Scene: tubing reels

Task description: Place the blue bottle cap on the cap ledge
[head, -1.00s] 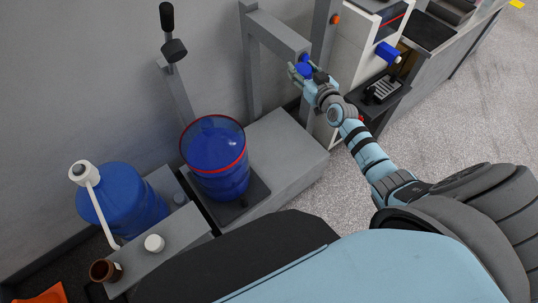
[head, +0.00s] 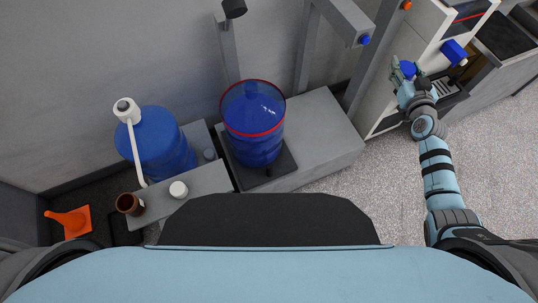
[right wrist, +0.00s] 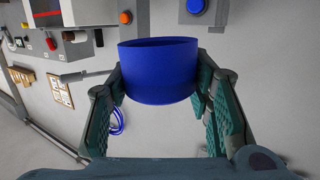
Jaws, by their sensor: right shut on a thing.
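The blue bottle cap (head: 408,68) is in my right gripper (head: 402,74) at the upper right of the head view. In the right wrist view the blue cap (right wrist: 159,72) sits upright between the two fingers, which are shut on its sides. It is held in the air, away from any surface. A narrow grey ledge (head: 205,194) stands at the lower left of the head view, far from my right gripper. I cannot tell whether this is the cap ledge. My left gripper is out of view.
A blue open-topped container with a red rim (head: 254,125) stands on a grey bench (head: 322,150). A blue jug with a white pump (head: 155,145) stands left of it. A grey frame (head: 345,20) rises behind the bench.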

